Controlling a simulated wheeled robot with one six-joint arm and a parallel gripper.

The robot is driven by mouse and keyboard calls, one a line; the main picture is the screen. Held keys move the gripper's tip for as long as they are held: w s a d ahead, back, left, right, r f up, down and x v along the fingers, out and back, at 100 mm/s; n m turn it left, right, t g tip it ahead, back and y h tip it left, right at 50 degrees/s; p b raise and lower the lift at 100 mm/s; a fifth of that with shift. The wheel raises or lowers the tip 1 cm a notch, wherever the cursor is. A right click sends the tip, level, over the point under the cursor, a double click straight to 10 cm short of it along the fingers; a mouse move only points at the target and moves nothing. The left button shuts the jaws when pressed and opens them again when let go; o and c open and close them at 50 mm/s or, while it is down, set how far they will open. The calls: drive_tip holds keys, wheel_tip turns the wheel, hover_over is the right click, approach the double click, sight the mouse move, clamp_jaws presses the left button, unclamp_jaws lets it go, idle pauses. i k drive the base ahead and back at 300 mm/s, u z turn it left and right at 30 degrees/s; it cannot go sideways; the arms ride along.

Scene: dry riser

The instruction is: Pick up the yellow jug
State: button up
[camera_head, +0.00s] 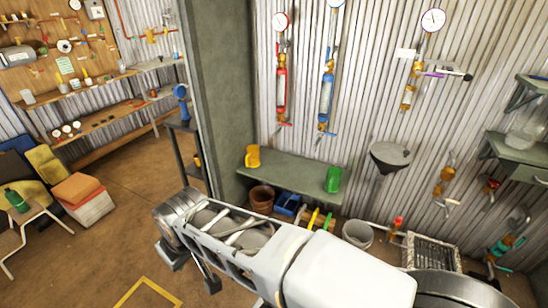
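The yellow jug (253,157) stands upright on the left end of a green bench (292,177) against the corrugated wall. A green jug (333,180) stands toward the right end of the same bench, apart from the yellow one. My arm reaches across the bottom of the view, below and in front of the bench, well apart from the yellow jug. Dark parts show under the arm's far end, but I cannot make out my gripper's fingers clearly or whether they are open. Nothing is seen touching the yellow jug.
A green-grey pillar (218,90) rises left of the bench. Red (281,85) and blue (326,90) gauge assemblies hang above it. Open brown floor (110,245) lies left.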

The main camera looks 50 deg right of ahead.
sight(252, 158)
drive_tip(key=z, duration=0.85)
drive_tip(key=i, duration=1.95)
drive_tip(key=z, duration=0.6)
drive_tip(key=i, duration=0.4)
drive_tip(key=z, duration=0.2)
